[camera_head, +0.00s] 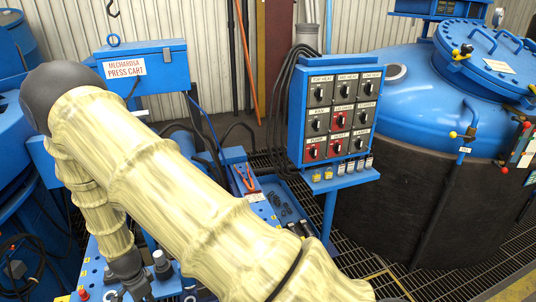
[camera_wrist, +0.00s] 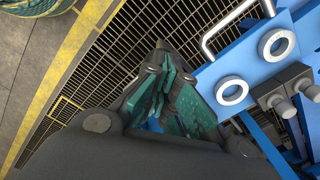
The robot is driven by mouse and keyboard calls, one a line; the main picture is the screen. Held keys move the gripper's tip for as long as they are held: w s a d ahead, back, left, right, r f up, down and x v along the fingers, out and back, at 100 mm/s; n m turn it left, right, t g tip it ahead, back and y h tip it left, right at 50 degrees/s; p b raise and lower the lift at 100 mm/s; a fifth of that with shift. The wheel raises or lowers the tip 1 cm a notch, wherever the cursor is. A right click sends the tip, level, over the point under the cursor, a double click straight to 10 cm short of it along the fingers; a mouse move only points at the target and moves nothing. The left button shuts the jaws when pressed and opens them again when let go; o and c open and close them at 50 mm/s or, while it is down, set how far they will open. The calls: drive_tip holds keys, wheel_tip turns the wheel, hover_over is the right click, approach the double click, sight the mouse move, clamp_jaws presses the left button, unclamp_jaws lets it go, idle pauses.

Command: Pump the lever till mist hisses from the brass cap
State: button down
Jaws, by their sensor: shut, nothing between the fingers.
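My gripper (camera_wrist: 168,72) is in the wrist view, its dark fingers with teal pads closed together and nothing held. It hangs over floor grating, left of a blue plate (camera_wrist: 238,70) and apart from any lever. In the head view my arm reaches down to the cart at lower left, and the wrist end (camera_head: 130,275) is partly cut off by the bottom edge. The press cart (camera_head: 146,68) is blue with a white label. Neither the pump lever nor the brass cap can be made out with certainty; my arm hides much of the cart.
A blue switch panel (camera_head: 342,112) stands right of the cart. A large furnace vessel (camera_head: 420,180) with a blue lid fills the right. A red knob (camera_head: 83,295) sits at lower left. Grating (camera_wrist: 105,70) lies left.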

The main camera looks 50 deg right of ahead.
drive_tip(key=shift+f, duration=0.1)
wheel_tip(320, 180, down, 11)
drive_tip(key=s+a+b, duration=0.1)
drive_tip(key=s+b, duration=0.1)
drive_tip(key=b, duration=0.2)
drive_tip(key=shift+a+b, duration=0.2)
drive_tip(key=shift+b, duration=0.2)
drive_tip(key=shift+s+r, duration=0.1)
drive_tip(key=shift+r, duration=0.15)
drive_tip(key=r+p, duration=0.2)
drive_tip(key=r, duration=0.1)
drive_tip(key=w+d+r+p, duration=0.1)
drive_tip(key=r+p, duration=0.1)
drive_tip(key=r, duration=0.2)
drive_tip(key=w+r+p, duration=0.1)
drive_tip(key=r+p, duration=0.2)
drive_tip(key=shift+d+r, duration=0.2)
drive_tip(key=shift+r, duration=0.2)
drive_tip(key=shift+w+f, duration=0.1)
